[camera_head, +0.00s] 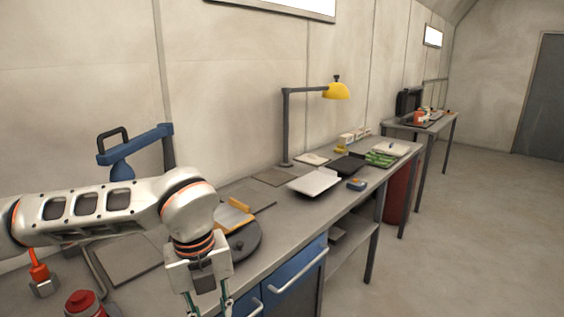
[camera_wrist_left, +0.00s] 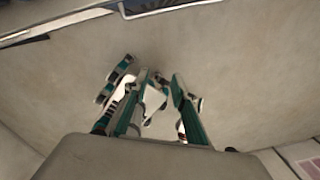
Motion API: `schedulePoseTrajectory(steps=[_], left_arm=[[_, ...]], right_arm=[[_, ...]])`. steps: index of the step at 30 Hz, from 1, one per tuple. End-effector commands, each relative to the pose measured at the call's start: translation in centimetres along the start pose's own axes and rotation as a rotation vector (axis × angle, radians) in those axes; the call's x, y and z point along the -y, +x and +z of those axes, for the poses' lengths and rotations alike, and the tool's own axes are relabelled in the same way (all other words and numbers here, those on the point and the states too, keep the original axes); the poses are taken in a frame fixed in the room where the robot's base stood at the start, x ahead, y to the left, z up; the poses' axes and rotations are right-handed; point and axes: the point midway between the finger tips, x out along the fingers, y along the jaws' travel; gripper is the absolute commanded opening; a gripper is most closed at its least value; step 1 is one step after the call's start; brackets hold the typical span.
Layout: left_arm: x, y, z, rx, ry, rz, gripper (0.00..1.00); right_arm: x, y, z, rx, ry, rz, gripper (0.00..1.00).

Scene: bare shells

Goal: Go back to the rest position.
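My left arm reaches in from the left in the head view, over the near part of the workbench (camera_head: 305,222). My left gripper (camera_head: 208,304) points down by the bench's front edge, beside the blue drawers. Its fingers stand apart with nothing visible between them; their tips are cut off by the bottom of the frame. In the left wrist view the gripper (camera_wrist_left: 160,88) shows two separated green and grey fingers over a plain pale surface. My right gripper is in neither view.
A dark round plate (camera_head: 243,243) lies right behind the left gripper. A red-topped object (camera_head: 84,303) and a blue clamp-like tool (camera_head: 135,150) are near the arm. A yellow lamp (camera_head: 336,90) stands farther back. Open floor (camera_head: 460,250) lies to the right.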

Motion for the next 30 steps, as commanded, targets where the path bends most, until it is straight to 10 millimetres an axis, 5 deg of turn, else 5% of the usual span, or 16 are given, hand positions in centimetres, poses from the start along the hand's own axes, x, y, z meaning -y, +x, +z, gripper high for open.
schedulePoseTrajectory(steps=[3, 8, 12, 16, 19, 23, 27, 30], left_arm=[[2.9, 2.5, -5.8, -0.198, 0.144, -0.109, 0.26], [7.1, 3.2, -14.2, -0.485, 0.305, -0.348, 0.26], [10.5, 1.1, -20.1, -0.709, 0.367, -0.608, 0.26], [13.1, -2.3, -23.1, -0.879, 0.345, -0.877, 0.26], [14.8, -5.1, -23.6, -0.979, 0.274, -1.09, 0.26], [16.4, -8.1, -21.7, -1.057, 0.108, -1.357, 0.26], [17.0, -9.2, -17.0, -1.073, -0.157, -1.605, 0.26], [16.5, -8.2, -12.6, -1.04, -0.39, -1.74, 0.26]], right_arm=[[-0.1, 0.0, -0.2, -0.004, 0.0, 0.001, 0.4], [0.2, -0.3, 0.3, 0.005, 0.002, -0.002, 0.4], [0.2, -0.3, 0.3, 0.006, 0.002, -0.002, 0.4], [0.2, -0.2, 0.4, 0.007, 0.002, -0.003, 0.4], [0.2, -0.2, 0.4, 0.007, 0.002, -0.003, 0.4], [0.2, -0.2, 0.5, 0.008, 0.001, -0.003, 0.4], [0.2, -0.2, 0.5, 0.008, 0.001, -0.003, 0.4], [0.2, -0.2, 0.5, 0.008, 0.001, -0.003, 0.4]])
